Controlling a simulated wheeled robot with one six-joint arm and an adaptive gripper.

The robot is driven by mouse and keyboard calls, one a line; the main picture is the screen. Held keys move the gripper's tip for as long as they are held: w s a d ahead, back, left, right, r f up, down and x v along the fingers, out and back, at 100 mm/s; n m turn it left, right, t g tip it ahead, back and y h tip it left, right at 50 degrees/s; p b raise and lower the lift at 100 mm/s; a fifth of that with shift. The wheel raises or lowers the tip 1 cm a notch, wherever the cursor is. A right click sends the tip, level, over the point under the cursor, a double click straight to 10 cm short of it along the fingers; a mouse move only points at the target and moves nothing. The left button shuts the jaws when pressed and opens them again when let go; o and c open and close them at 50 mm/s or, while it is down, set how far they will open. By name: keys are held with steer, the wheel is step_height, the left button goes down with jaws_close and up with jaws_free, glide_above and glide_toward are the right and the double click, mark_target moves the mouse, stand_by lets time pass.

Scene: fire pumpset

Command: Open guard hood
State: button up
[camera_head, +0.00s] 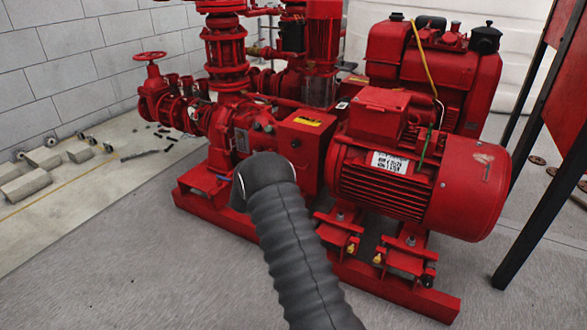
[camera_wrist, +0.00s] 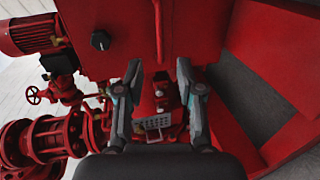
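The guard hood appears to be the red box with a yellow label (camera_head: 300,150) between the pump and the large red motor (camera_head: 425,175) in the head view. It looks closed, and my dark ribbed arm covers part of its left front. My gripper (camera_wrist: 159,72) shows in the wrist view with its two fingers spread apart and nothing between them. Behind the fingers is a red panel with a black knob (camera_wrist: 101,40). I cannot tell whether this panel belongs to the hood. My gripper is hidden in the head view.
A red valve handwheel (camera_head: 150,57) and pipes stand at the left of the pumpset. A red panel on black legs (camera_head: 530,190) stands at the right. Grey blocks (camera_head: 27,183) lie along the left wall. The floor in front is clear.

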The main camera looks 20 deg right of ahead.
steer(key=x, duration=1.2)
steer(key=shift+s, duration=0.1)
jaws_close()
